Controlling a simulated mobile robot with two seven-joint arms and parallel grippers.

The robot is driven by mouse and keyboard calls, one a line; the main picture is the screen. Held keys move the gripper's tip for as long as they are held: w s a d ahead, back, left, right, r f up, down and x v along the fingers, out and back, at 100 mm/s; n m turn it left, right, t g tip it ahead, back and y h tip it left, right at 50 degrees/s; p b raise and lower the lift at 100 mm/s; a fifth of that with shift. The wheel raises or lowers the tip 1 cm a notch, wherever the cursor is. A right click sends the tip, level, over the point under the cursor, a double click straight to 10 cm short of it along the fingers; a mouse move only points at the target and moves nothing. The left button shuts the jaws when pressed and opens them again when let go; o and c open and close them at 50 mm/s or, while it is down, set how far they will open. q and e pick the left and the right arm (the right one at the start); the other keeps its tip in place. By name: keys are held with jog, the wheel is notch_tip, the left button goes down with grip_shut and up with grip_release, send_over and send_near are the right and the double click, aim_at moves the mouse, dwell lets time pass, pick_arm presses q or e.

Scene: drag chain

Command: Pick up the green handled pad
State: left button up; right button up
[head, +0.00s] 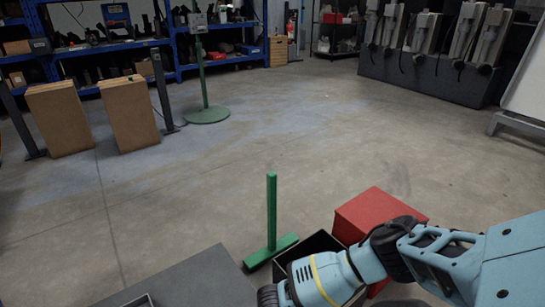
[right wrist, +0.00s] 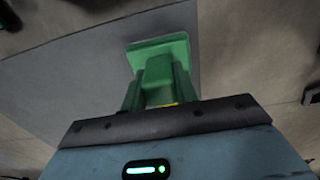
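In the right wrist view, a green object (right wrist: 160,50) with a wide flat end and a narrower block below it fills the space straight ahead of my right gripper. Green upright pieces flank the block, and a small yellow patch shows low between them. I cannot tell which of these green parts are fingers and which are the handled pad, or whether they grip. In the head view my right arm reaches in from the right, with its gripper end cut off at the bottom edge. My left gripper is not in view.
A grey surface (head: 190,283) lies at the bottom left of the head view. A green T-shaped post (head: 272,210), a dark open box (head: 318,246) and a red box (head: 378,208) stand beyond it. Brown boards (head: 58,118) stand farther left. The middle floor is clear.

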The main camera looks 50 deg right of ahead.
jog(key=c, duration=0.4)
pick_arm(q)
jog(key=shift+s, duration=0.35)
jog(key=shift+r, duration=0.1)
pick_arm(e)
jog(key=shift+r+p, duration=0.35)
jog(key=shift+r, duration=0.2)
jog(key=r, duration=0.1)
jog(key=r+p, duration=0.2)
jog(key=shift+s, duration=0.25)
pick_arm(q)
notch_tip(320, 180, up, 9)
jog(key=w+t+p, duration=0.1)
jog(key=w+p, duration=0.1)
jog(key=p, duration=0.4)
pick_arm(e)
jog(key=shift+s+a+r, duration=0.15)
jog(key=shift+s+a, duration=0.5)
jog(key=shift+s, duration=1.85)
jog(key=shift+s+a+r, duration=0.15)
jog(key=shift+s+a, duration=0.45)
jog(key=shift+s, duration=1.95)
jog(key=shift+s+a+r, duration=0.15)
jog(key=shift+s+a, duration=0.5)
jog(key=shift+s, duration=1.85)
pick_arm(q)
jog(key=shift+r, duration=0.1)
